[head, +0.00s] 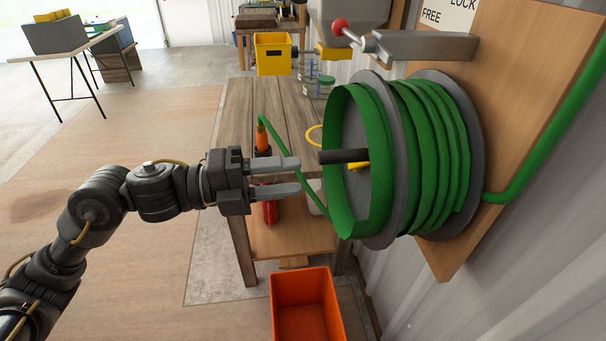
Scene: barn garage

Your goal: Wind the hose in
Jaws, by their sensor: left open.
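The hose reel (383,160) is mounted on a wooden board on the right wall, with several turns of green hose (428,150) on its drum. A black crank handle (343,156) sticks out of the reel's near face toward the left. Loose hose with an orange nozzle (262,138) hangs over to the left. A lever with a red knob (340,26) sits above the reel beside a sign reading LOCK and FREE. My left gripper (299,176) is open and empty, its fingertips just left of the handle and apart from it. My right gripper is out of view.
A wooden workbench (240,110) stands behind the gripper, with a yellow bin (273,54) and jars (325,86) on or near it. An orange crate (305,300) is on the floor below. The floor to the left is clear; a folding table (100,42) stands far left.

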